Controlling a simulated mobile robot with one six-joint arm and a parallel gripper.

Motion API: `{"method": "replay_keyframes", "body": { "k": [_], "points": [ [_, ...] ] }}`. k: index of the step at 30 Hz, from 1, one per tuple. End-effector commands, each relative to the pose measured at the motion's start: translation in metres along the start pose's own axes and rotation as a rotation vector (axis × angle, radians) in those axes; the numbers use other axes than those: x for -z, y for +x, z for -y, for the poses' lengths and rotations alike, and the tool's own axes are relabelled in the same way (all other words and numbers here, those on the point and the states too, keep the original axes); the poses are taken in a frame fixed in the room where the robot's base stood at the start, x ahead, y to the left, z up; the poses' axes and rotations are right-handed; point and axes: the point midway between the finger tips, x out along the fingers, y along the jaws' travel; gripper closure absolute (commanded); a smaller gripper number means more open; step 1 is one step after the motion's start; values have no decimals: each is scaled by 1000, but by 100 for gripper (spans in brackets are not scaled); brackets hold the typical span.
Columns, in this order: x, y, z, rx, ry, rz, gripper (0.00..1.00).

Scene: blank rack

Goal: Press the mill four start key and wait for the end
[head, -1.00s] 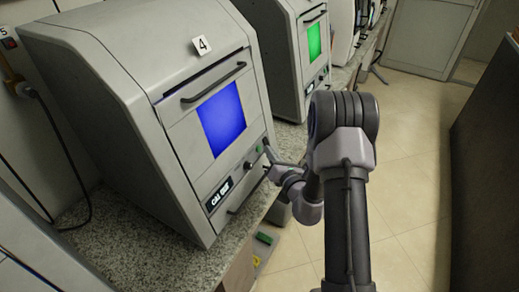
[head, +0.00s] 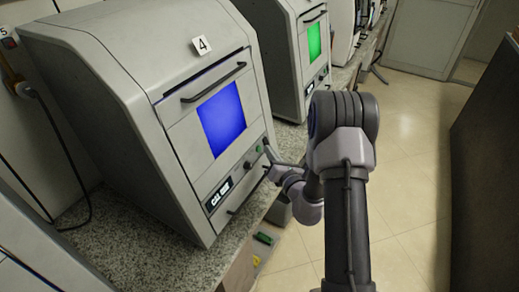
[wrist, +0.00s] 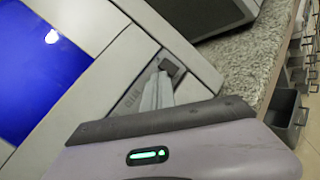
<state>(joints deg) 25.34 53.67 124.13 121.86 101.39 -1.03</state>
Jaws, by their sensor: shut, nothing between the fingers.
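Mill four (head: 95,60) is a grey cabinet with a "4" label (head: 202,45), a lit blue window (head: 222,119) and a small display (head: 219,191) with white characters. In the wrist view the shut fingertips (wrist: 170,68) are close to the grey front panel, and no key can be made out there. Contact cannot be told.
A second mill with a green window (head: 314,42) stands behind on the same speckled counter (head: 165,252). A handle bar (head: 214,83) crosses mill four's front. The tiled floor (head: 410,170) at right is clear.

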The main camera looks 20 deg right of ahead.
Motion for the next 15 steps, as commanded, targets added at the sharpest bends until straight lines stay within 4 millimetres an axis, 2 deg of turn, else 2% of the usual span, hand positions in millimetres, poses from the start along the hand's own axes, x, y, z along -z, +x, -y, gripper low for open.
{"method": "replay_keyframes", "body": {
  "k": [15],
  "points": [
    [4,7,-4,0,0,0,100]
  ]
}}
